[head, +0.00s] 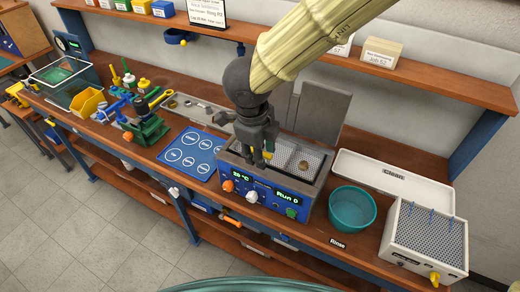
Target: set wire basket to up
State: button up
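The wire basket (303,163) is a light mesh basket sitting inside the open tank of a blue-fronted cleaner (268,197). A small dark round part lies in the basket. My gripper (259,158) points down over the left part of the basket and hides that part. Yellow pieces show at the fingertips, possibly the basket's handle. I cannot tell whether the fingers are open, shut or touching it.
The cleaner's grey lid (318,110) stands open behind. A teal rinse bowl (352,209), a white tray labelled Clean (393,178) and a perforated-top box (427,232) are to the right. A blue mat (192,153) and green fixture (147,130) are left. A shelf runs above.

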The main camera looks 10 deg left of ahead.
notch_tip(320, 180, up, 12)
jog(key=s, duration=0.2)
jog(key=shift+a, duration=0.35)
jog(key=shift+s+f, duration=0.15)
